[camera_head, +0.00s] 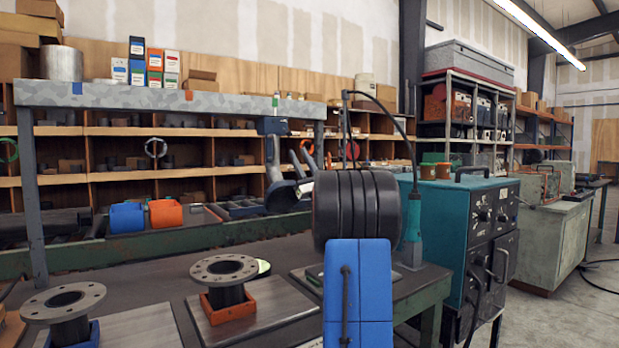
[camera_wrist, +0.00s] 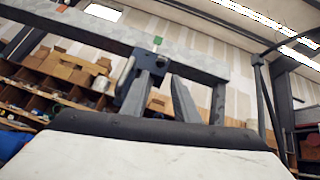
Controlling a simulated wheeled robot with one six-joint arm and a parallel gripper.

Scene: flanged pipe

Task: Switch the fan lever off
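The fan lever (camera_head: 272,158) hangs as a grey handle from a dark blue bracket (camera_head: 272,125) under the front beam of the grey rack. In the wrist view the lever (camera_wrist: 125,76) shows left of the fingers, with its bracket (camera_wrist: 154,62) behind the fingertips. I cannot tell whether the left finger touches the lever.
The grey beam (camera_head: 170,97) runs above the bench. Flanged pipes (camera_head: 224,270) stand in orange and blue holders on the bench at front left. Blue (camera_head: 126,217) and orange (camera_head: 166,213) bins sit behind. A teal cabinet (camera_head: 462,225) stands to the right.

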